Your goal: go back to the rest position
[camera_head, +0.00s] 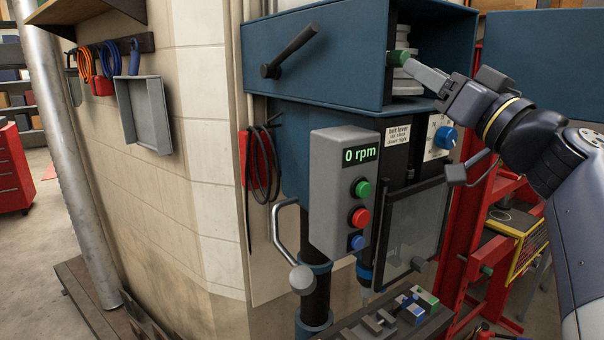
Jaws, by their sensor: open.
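My gripper (450,70) is at the upper right, at the end of my arm, in front of the open upper housing (310,62) of the blue drill press. Its jaws are apart. One grey finger reaches into the housing opening beside a green knob (399,57) and a pale stepped pulley (407,82). I cannot tell whether the finger touches the knob. Nothing shows between the jaws.
The control box (344,185) reads "0 rpm" and has green, red and blue buttons. A clear guard (412,235), a blue dial (445,137) and a red frame (470,240) are below my arm. A dark lever (290,50) sticks out at the housing's left.

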